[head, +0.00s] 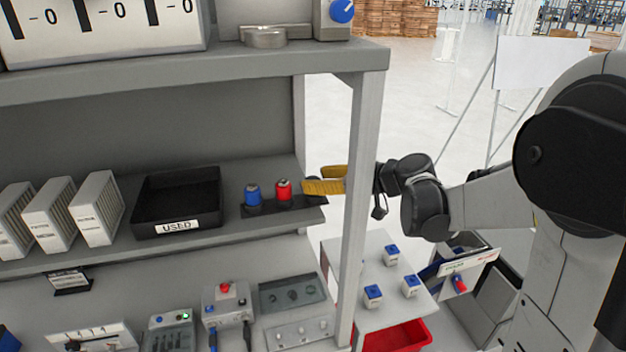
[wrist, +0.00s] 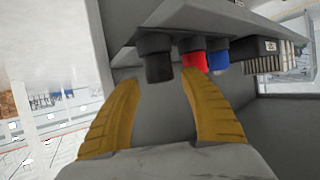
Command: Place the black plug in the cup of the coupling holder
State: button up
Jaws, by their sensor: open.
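The coupling holder (head: 258,210) is a dark strip near the right end of the middle shelf. A blue coupling (head: 253,194) and a red coupling (head: 283,190) stand on it. In the wrist view, the black plug (wrist: 158,68) is in line with the red coupling (wrist: 194,62) and blue coupling (wrist: 217,56), and appears seated in the holder's end cup. My gripper (head: 322,179) has yellow fingers and is at the holder's right end, hiding most of the plug in the head view. In the wrist view, my gripper (wrist: 160,85) is open, its fingertips apart on either side of the plug.
A black tray marked USED (head: 178,205) stands left of the holder, with white boxes (head: 97,208) beyond it. A grey shelf post (head: 362,200) is close to my gripper. The upper shelf (head: 200,68) overhangs. A side table (head: 385,270) with blue-topped blocks stands lower right.

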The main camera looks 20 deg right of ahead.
jog(key=v, duration=1)
jog(key=shift+s+p, duration=0.2)
jog(key=shift+p, duration=0.1)
